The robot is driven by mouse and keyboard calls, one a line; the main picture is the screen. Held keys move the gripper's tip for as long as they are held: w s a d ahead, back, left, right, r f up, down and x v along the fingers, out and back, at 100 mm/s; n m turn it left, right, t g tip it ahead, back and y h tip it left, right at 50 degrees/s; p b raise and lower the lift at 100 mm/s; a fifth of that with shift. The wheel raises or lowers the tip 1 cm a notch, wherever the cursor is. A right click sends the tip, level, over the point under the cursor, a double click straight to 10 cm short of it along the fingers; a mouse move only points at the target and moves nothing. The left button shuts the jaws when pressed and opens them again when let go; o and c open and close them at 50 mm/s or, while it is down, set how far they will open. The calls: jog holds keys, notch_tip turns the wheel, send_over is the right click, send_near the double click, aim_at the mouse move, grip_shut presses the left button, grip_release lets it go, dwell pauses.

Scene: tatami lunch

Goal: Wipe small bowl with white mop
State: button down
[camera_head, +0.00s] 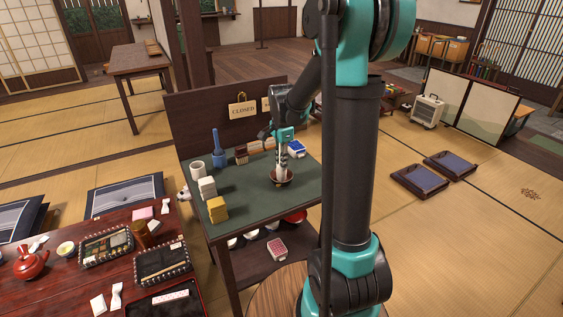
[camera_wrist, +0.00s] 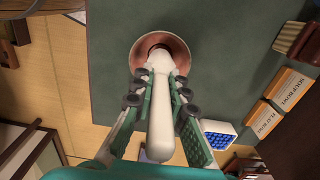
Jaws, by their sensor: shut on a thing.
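A small reddish-brown bowl (camera_head: 289,180) sits on the green-topped table (camera_head: 253,205) near its front right edge. In the wrist view the small bowl (camera_wrist: 180,50) lies just beyond the fingertips. My gripper (camera_head: 282,152) is above the bowl and shut on the white mop (camera_head: 281,172). In the wrist view the white mop's handle (camera_wrist: 161,110) runs between the fingers of my gripper (camera_wrist: 157,92), and its head end is inside the bowl. Whether the mop head touches the bowl's bottom is hidden.
On the green top stand a blue-handled tool (camera_head: 217,148), a white cup (camera_head: 197,169), white blocks (camera_head: 207,188), a yellow sponge (camera_head: 217,209) and a blue-and-white box (camera_head: 297,148). Labelled boxes (camera_wrist: 290,90) line the back. Bowls and a red-and-white item (camera_head: 277,249) lie on the lower shelf.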

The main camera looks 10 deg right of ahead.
jog(key=shift+f, duration=0.4)
dwell(0.3)
jog(key=n, duration=0.7)
jog(key=shift+w, duration=0.15)
dwell(0.4)
jog(key=m, duration=0.7)
jog(key=shift+s, duration=0.2)
jog(key=m, duration=0.7)
jog(key=shift+s, duration=0.25)
